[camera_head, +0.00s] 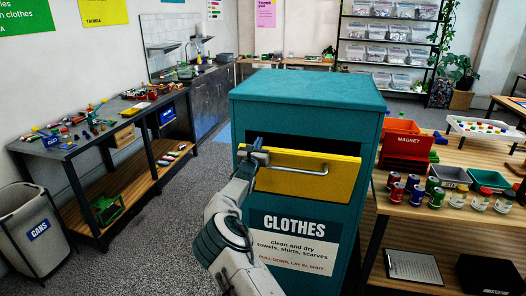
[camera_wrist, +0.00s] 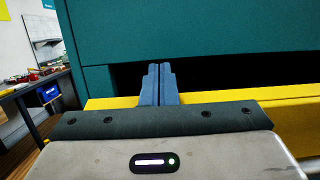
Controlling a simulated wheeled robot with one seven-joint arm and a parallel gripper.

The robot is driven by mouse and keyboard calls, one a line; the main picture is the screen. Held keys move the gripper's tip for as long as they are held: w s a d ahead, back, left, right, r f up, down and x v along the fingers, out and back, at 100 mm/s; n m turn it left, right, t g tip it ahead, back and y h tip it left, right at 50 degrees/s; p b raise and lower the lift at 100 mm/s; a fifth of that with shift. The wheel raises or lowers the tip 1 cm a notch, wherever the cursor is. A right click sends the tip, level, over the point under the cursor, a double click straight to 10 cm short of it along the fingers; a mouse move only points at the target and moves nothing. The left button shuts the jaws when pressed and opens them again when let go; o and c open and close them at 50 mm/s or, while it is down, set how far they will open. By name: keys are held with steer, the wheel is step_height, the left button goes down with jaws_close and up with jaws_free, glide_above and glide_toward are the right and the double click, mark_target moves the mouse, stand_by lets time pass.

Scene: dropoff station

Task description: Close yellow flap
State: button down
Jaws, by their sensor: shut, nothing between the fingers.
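The yellow flap (camera_head: 310,179) is on the front of the teal clothes bin (camera_head: 310,100). It is tilted, with a dark gap showing above its top edge, and has a metal bar handle (camera_head: 300,171). My gripper (camera_head: 256,147) is at the upper left of the flap, its fingers together and empty. In the wrist view, the gripper fingers (camera_wrist: 159,80) point at the dark opening above the yellow flap (camera_wrist: 240,102). I cannot tell whether they touch the flap.
At right, a wooden table (camera_head: 450,153) holds several cans, jars and trays. Shelves (camera_head: 388,45) stand at the back. Grey floor is clear between bench and bin.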

steer(key=shift+x, duration=1.05)
steer(key=shift+d, duration=0.15)
stand_by(0.6)
